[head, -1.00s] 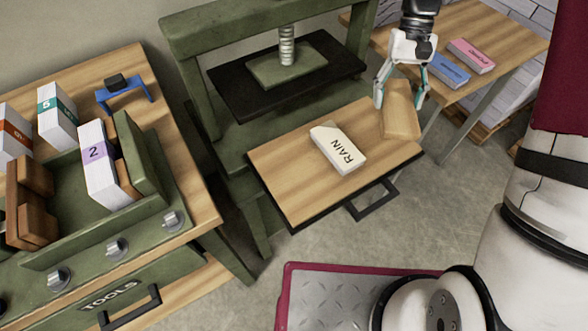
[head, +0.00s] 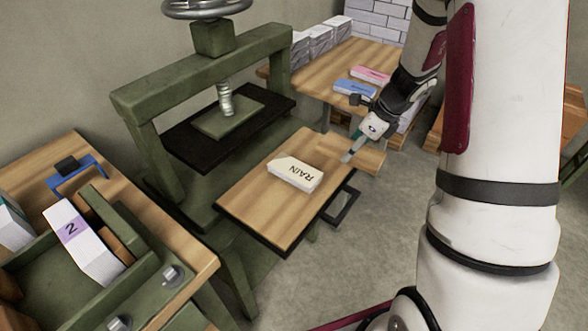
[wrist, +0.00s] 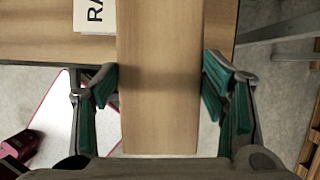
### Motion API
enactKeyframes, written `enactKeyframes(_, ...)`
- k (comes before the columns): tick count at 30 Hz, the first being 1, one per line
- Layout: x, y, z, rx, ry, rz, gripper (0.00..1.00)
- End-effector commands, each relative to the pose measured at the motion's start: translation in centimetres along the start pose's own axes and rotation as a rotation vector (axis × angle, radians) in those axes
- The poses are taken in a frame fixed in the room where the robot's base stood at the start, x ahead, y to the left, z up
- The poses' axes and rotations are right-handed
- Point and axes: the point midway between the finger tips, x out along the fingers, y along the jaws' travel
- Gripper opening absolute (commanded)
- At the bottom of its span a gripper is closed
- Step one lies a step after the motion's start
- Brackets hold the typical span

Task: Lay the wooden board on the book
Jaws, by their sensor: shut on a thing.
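The wooden board (head: 369,158) is a plain light-brown slab. In the head view my gripper (head: 350,151) is shut on it at the right end of the press's wooden bed. The board looks roughly level; whether it touches the bed is unclear. In the wrist view the board (wrist: 160,75) runs lengthwise between the green-padded fingers (wrist: 160,88). The white book (head: 295,174), marked RAIN, lies on the bed to the left of the board, apart from it. Its corner shows at the top left of the wrist view (wrist: 95,17).
The bed (head: 255,205) has free wood around the book. The green press (head: 137,102) with its dark plate (head: 180,140) stands behind it. A back table (head: 335,65) holds a blue book (head: 355,88) and a pink book (head: 371,75). A tool bench (head: 190,250) stands at left.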

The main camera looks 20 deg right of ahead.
Motion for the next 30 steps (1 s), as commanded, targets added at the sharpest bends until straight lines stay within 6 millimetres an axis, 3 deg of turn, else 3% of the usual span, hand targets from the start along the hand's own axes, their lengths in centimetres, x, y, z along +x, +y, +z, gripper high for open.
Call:
enactKeyframes(5, 0.6, 0.7, 0.9, 0.065, -0.002, -0.025, 0.33)
enactKeyframes(21, 5.5, 7.6, 10.0, 0.058, -0.002, -0.024, 0.33)
enactKeyframes(26, 6.2, 8.3, 11.1, 0.061, -0.001, -0.026, 0.33)
enactKeyframes(30, 7.4, 8.4, 10.8, 0.065, -0.001, -0.024, 0.33)
